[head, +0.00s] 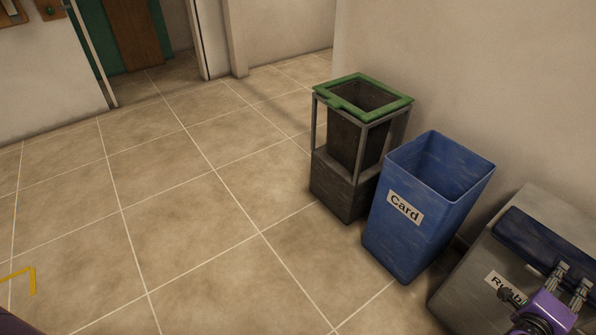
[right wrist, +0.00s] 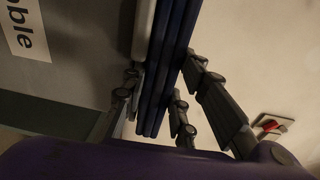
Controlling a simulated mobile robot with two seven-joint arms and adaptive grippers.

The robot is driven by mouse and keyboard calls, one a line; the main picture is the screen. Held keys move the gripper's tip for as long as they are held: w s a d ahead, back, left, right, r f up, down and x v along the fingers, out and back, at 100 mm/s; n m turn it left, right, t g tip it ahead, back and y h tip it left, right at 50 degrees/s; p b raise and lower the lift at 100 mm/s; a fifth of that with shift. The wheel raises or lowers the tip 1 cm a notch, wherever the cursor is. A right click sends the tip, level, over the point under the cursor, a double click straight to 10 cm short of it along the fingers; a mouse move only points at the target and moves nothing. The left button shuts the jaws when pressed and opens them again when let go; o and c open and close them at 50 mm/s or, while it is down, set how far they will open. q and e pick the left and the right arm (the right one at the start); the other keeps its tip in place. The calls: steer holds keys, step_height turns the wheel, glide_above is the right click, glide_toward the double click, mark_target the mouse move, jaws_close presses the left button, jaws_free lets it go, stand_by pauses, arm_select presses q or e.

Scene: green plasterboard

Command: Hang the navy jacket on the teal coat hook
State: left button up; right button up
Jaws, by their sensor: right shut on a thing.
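A navy folded cloth (head: 545,245), which looks like the jacket, is at the lower right, over the grey bin. My right gripper (head: 572,278) is at its near edge. In the right wrist view, the layered navy cloth (right wrist: 178,60) runs between the fingers of my right gripper (right wrist: 155,90), which is shut on it. Whether the cloth touches the bin is unclear. A small green peg on a wooden plate (head: 50,10) is on the wall at the far upper left; I cannot tell if it is the teal coat hook. My left gripper is out of view.
A blue bin labelled Card (head: 390,245) and a green-rimmed dark bin (head: 325,170) stand beside the grey bin (head: 480,265) along the right wall. A red and white fitting (right wrist: 270,126) shows in the right wrist view. The tiled floor (head: 150,200) is clear towards the doorway.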

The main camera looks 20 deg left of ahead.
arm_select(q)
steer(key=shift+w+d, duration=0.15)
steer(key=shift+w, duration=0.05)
arm_select(e)
steer(key=shift+r, duration=0.1)
jaws_close()
